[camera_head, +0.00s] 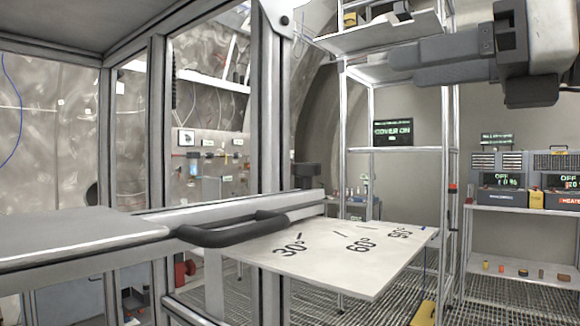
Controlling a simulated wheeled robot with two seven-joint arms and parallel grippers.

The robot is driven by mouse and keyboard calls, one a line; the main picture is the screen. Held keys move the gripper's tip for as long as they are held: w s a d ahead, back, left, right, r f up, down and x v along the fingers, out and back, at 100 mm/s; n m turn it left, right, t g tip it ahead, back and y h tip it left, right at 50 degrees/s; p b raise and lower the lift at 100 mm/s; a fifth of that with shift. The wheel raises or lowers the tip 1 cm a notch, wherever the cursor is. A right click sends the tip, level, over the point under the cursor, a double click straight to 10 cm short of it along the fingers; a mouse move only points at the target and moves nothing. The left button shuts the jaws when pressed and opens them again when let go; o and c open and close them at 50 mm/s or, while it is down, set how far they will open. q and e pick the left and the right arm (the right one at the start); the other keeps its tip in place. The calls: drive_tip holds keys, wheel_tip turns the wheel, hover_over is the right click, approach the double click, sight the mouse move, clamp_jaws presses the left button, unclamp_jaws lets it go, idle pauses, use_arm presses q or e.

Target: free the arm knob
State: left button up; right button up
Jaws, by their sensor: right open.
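A black knob (306,175) stands at the end of a grey metal rail, in the middle of the view. It sits just behind a pale angle plate (345,272) marked 30°, 60° and 90°. A black curved handle (230,232) is fixed to the arm (70,232) that reaches in from the left, and its end lies near the 30° mark. My right gripper (362,68) comes in from the upper right, pointing left. It is open, above and to the right of the knob, and clear of it. My left gripper is not in view.
A metal frame post (272,110) rises left of the knob. A shelf rack (400,150) with a green-lettered screen (393,132) stands behind the plate, below my right gripper. Another shelf (525,210) with labelled boxes is at the right. The space above the plate is clear.

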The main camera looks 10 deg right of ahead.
wheel_tip(320, 180, down, 3)
drive_tip(key=w+b, duration=0.1)
drive_tip(key=b, duration=0.8)
approach(320, 168)
drive_tip(key=p+x, duration=0.2)
drive_tip(key=x, duration=0.9)
drive_tip(key=shift+w+a+r+p, duration=0.1)
drive_tip(key=shift+w+a+p, duration=0.1)
drive_tip(key=shift+p, duration=0.1)
drive_tip(key=shift+w+a, duration=0.2)
drive_tip(key=shift+w, duration=0.05)
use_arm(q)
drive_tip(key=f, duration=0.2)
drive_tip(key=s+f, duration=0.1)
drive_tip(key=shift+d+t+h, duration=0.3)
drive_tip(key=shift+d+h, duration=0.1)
use_arm(e)
drive_tip(key=shift+c, duration=0.3)
drive_tip(key=c, duration=0.9)
